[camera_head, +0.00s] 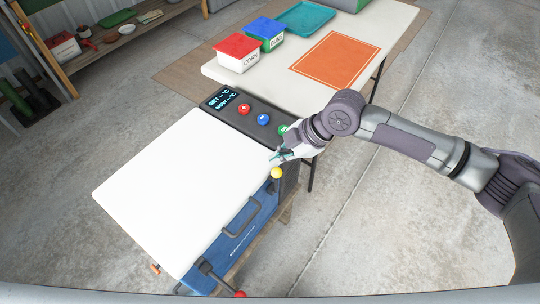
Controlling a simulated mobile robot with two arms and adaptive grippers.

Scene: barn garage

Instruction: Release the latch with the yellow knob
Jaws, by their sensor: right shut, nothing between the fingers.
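The yellow knob (277,173) tops a small dark latch at the right front corner of a blue cabinet (225,238) with a white top. My right gripper (275,158) reaches in from the right and is shut and empty. Its fingertips show just above and slightly left of the knob in the picture. I cannot tell whether they touch it. The lower part of the latch is hard to make out. My left gripper is not in view.
A control panel (222,98) with red, blue and green buttons sits behind the white top (165,190). A table with bins (237,52) stands beyond. Floor at right is clear.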

